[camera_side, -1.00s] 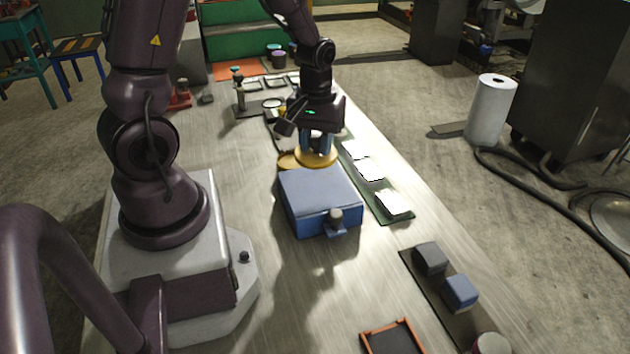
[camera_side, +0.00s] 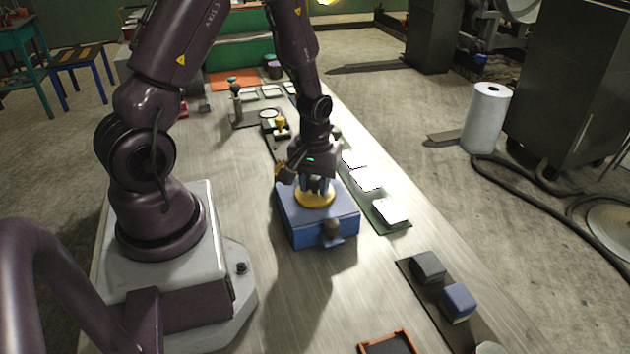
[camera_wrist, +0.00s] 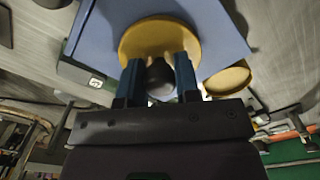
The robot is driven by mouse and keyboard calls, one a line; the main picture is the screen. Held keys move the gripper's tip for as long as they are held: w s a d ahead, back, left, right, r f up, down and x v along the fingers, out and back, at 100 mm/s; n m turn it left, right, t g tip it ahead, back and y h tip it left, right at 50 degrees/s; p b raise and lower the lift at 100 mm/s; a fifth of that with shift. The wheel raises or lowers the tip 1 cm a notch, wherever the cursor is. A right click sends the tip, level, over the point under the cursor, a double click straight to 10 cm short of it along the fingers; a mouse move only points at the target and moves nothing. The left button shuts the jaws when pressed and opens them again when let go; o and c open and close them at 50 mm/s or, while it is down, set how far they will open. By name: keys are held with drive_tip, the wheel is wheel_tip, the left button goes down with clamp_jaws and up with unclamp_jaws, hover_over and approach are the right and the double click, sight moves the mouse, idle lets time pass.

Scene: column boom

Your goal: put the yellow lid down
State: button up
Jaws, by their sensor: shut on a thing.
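The yellow lid (camera_side: 315,197) is a round disc with a dark knob (camera_wrist: 160,78). My gripper (camera_side: 315,184) points down with its blue fingers shut on the knob; it also shows in the wrist view (camera_wrist: 159,80). The lid is level over the top of the blue box (camera_side: 330,218), which shows in the wrist view too (camera_wrist: 92,22). Whether the lid touches the box top or hovers just above it, I cannot tell. A second yellow disc (camera_wrist: 228,79) lies beside the box, mostly hidden by my wrist in the side view.
A dark mat holds a grey cube (camera_side: 428,267) and a blue cube (camera_side: 458,301). An orange-rimmed tray (camera_side: 388,343) is at the front. The table between box and tray is clear.

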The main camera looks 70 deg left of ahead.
sight(315, 179)
drive_tip(key=o, duration=0.9)
wheel_tip(315, 179, up, 12)
drive_tip(key=s+d+r+m+t, duration=0.2)
drive_tip(key=d+r+m, duration=0.1)
drive_tip(key=d+r, duration=0.1)
drive_tip(key=s+d+r+m+t, duration=0.1)
drive_tip(key=s+d+r+m, duration=0.2)
drive_tip(key=r, duration=0.3)
drive_tip(key=s+d+r+m+t, duration=0.2)
drive_tip(key=s+d+r+m, duration=0.1)
drive_tip(key=d+r+m, duration=0.1)
drive_tip(key=shift+d+r+t, duration=0.3)
drive_tip(key=shift+d+r, duration=0.35)
drive_tip(key=shift+r, duration=0.25)
